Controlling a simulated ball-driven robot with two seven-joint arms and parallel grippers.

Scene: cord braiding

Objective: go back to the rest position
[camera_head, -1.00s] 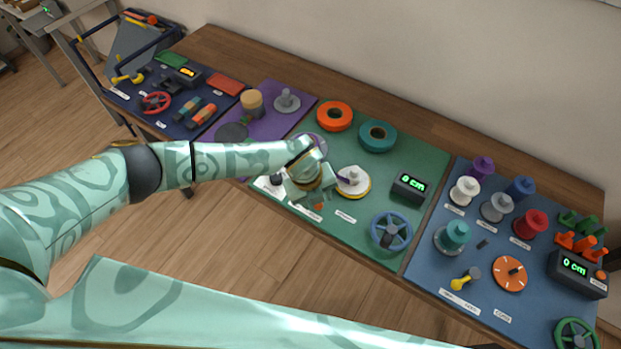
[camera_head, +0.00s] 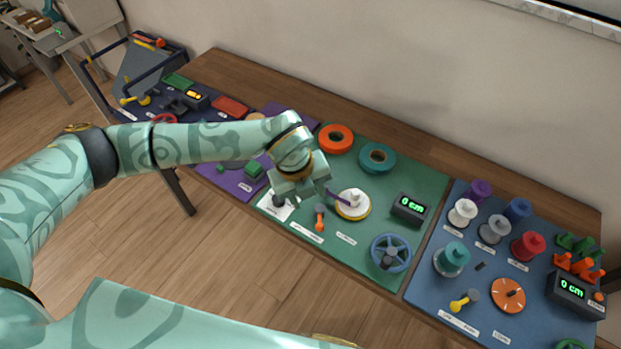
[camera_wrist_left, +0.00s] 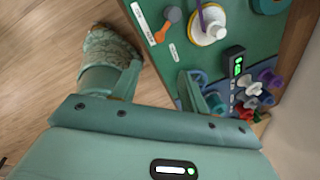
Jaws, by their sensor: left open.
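My left gripper (camera_head: 300,198) is open over the front left part of the green mat (camera_head: 340,258); it also shows in the wrist view (camera_wrist_left: 160,88), with nothing seen between its fingers. A white and yellow disc with a white knob (camera_head: 352,207) sits just right of it, and a purple strip (camera_head: 338,200) runs from the disc toward the gripper. An orange-handled tool (camera_head: 320,219) lies on the mat close to the gripper, apart from it in the wrist view. My right gripper is not in view.
Orange (camera_head: 336,139) and teal (camera_head: 378,158) rings lie behind. A display box (camera_head: 409,209) and blue handwheel (camera_head: 391,254) stand on the right of the green mat. The blue mat (camera_head: 421,284) beyond holds several spools. Open floor (camera_head: 225,255) lies in front of the table.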

